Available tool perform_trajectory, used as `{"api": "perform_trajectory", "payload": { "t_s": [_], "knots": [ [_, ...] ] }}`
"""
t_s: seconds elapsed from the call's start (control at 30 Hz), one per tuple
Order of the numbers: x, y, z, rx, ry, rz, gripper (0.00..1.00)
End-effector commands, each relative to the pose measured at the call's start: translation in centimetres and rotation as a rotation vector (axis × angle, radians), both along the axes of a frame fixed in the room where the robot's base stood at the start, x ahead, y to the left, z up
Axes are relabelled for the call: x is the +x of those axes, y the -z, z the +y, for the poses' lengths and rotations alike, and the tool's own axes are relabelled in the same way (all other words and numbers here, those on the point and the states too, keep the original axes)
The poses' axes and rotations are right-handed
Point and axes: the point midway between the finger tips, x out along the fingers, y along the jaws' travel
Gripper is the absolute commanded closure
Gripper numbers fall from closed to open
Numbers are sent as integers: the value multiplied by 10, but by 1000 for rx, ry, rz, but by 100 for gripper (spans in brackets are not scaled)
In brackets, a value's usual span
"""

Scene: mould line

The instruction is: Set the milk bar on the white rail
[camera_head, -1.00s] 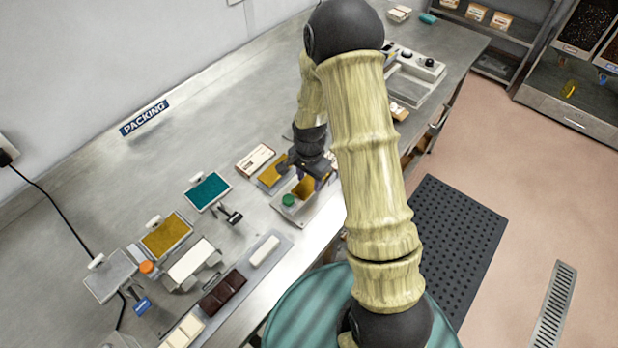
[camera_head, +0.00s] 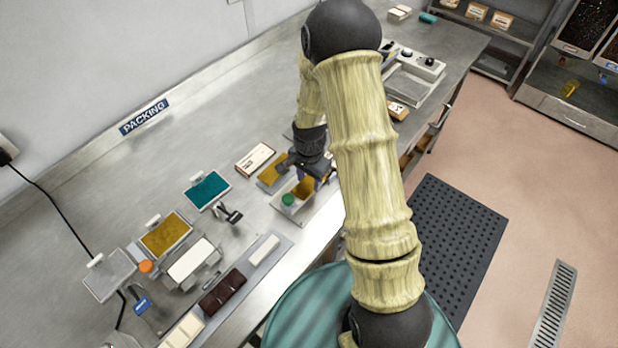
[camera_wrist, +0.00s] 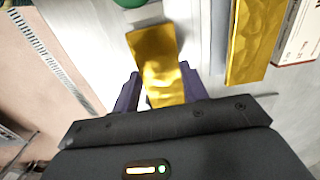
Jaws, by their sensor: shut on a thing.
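My gripper (camera_head: 309,181) is over a pale tray on the steel counter in the head view. In the wrist view my gripper (camera_wrist: 160,92) is shut on a gold-foil bar (camera_wrist: 158,55), with a purple finger on each side. The bar's far end sticks out beyond the fingers. The foil hides what is inside, so I cannot tell its kind. A long pale strip (camera_head: 277,257), perhaps the white rail, lies at the counter's front edge to the left. It bears a white bar (camera_head: 263,248), a dark brown bar (camera_head: 223,291) and a cream bar (camera_head: 184,331).
A green round thing (camera_head: 288,200) sits at the tray's left end. A second gold piece (camera_head: 272,170) and a white box (camera_head: 255,159) lie behind. Teal (camera_head: 207,190), gold (camera_head: 166,234) and grey (camera_head: 109,275) panels stand left, near a white block (camera_head: 190,262).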

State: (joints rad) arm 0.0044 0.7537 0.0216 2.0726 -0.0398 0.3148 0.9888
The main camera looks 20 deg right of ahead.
Motion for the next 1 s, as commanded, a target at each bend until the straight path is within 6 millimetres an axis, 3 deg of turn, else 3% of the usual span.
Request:
{"api": "perform_trajectory", "payload": {
  "t_s": [0.13,0.17,0.27,0.67,1.0],
  "knots": [
    [0,0,0,0,0,0,83],
    [0,0,0,0,0,0,50],
    [0,0,0,0,0,0,31],
    [0,-4,0,0,0,-1,31],
    [1,-47,0,0,0,-6,31]
  ]
}}
